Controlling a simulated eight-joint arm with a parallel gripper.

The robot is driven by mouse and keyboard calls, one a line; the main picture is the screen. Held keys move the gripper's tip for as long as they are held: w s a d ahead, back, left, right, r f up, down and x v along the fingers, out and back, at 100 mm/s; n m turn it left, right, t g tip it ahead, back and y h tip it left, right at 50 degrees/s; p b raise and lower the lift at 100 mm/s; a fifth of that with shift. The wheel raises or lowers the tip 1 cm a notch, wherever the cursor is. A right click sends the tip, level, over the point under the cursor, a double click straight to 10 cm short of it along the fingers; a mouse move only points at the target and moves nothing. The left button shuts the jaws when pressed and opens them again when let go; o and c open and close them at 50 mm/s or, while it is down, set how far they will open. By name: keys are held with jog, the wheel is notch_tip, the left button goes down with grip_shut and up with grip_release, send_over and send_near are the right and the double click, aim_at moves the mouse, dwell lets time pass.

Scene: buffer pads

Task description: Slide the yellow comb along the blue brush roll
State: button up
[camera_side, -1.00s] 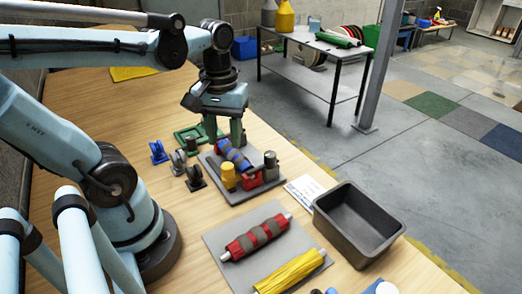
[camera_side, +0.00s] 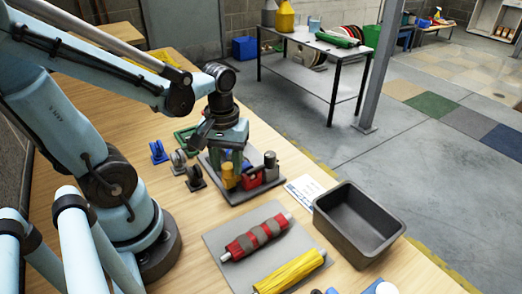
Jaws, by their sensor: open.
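A yellow piece (camera_side: 229,176), which looks like the comb, stands on the grey fixture plate (camera_side: 236,196) beside a red block (camera_side: 252,178). The blue brush roll lies on the same fixture. It is now almost wholly hidden behind my gripper. My gripper (camera_side: 234,162) points down over the fixture, open, with its fingers close behind the yellow piece and around where the roll lies. Whether the fingers touch the roll or the yellow piece cannot be told.
A red roll (camera_side: 257,238) and a yellow roll (camera_side: 291,272) lie on a grey mat (camera_side: 215,240) in front. An empty dark bin (camera_side: 358,222) stands at right. A blue bracket (camera_side: 158,152), grey brackets (camera_side: 194,178) and a green frame (camera_side: 184,136) lie left of the fixture.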

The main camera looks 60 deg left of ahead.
grip_shut()
jog(key=shift+a, duration=0.1)
jog(key=a, duration=1)
jog(key=shift+a, duration=0.25)
grip_release()
jog(key=shift+r, duration=0.1)
